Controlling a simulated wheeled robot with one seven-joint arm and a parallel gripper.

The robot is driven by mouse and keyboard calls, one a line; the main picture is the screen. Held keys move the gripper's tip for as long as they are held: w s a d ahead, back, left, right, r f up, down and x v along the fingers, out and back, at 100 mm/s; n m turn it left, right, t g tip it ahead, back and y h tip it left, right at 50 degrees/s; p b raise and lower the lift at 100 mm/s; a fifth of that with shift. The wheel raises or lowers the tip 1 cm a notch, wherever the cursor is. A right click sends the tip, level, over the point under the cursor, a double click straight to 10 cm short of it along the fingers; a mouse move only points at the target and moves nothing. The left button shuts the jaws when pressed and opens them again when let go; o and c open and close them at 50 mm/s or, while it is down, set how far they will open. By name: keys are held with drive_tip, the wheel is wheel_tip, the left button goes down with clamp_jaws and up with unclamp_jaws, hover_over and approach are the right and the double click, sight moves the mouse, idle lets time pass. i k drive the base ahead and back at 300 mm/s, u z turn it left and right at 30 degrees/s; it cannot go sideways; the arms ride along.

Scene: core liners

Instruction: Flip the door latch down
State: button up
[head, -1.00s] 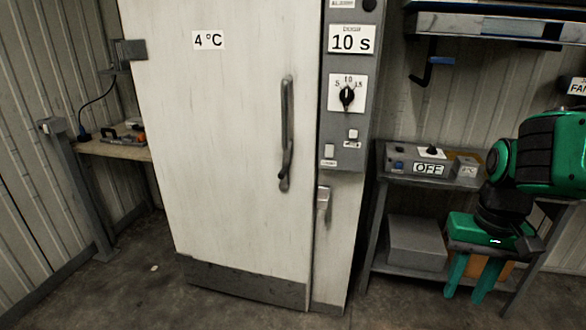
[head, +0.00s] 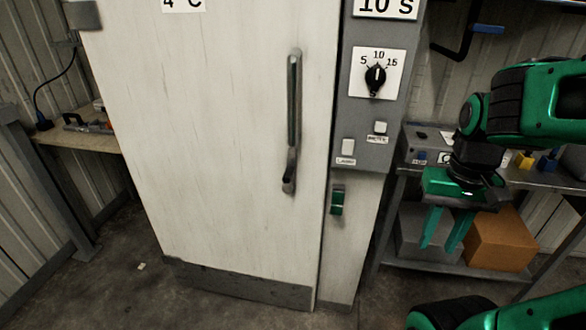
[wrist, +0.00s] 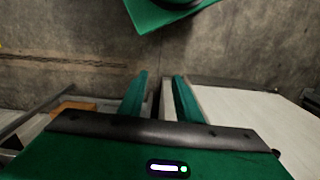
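The white cabinet door (head: 220,150) is closed and has a long grey handle (head: 293,120). The latch (head: 337,202) is a small grey piece with a green part, on the narrow strip right of the door, below the control panel. Its exact flip position is hard to tell. My gripper (head: 443,246) points down, right of the cabinet, apart from the latch and in front of the side bench. Its two green fingers are spread with nothing between them, as the wrist view (wrist: 158,82) also shows. The latch is not discernible in the wrist view.
The control panel (head: 374,110) carries a dial and small switches. A metal side bench (head: 525,175) on the right has a grey box and an orange-brown box (head: 500,240) on its lower shelf. A wooden bench (head: 85,140) stands at left. The floor before the cabinet is clear.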

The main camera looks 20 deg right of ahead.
sight(288, 187)
drive_tip(key=u, duration=0.6)
drive_tip(key=k, duration=1.3)
drive_tip(key=u, duration=0.85)
drive_tip(key=i, duration=0.9)
drive_tip(key=z, duration=0.55)
drive_tip(key=i, duration=1)
drive_tip(key=z, duration=0.75)
